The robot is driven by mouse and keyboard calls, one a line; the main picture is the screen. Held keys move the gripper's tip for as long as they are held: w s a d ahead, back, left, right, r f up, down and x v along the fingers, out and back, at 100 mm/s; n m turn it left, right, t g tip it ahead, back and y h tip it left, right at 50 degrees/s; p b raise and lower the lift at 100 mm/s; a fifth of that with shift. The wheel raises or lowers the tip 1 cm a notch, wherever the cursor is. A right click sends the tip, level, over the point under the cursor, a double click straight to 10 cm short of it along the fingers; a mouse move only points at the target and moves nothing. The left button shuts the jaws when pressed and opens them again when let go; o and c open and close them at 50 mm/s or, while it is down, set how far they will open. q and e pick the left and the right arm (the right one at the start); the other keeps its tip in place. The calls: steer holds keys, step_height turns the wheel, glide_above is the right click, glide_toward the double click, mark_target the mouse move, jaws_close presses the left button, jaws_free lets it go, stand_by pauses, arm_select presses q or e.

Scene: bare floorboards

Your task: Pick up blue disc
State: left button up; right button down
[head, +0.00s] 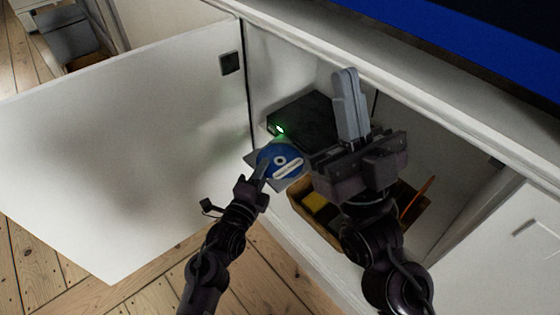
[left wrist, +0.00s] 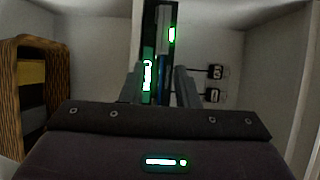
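The blue disc (head: 284,151), with a white label, lies at the front of a black player box (head: 305,118) in the open cabinet. It seems to rest on a dark tray. My left gripper (head: 263,167) is at the disc's near left edge in the head view. In the left wrist view its two fingers (left wrist: 160,85) are apart, with a thin blue edge (left wrist: 164,68), likely the disc, between them; contact cannot be told. My right gripper (head: 347,100) points up in front of the cabinet, its fingers together with nothing seen between them.
The white cabinet door (head: 120,150) is swung open to the left. The cabinet's top edge (head: 400,90) overhangs the opening.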

arm_select(q)
steer(key=shift+c, duration=0.2)
jaws_close()
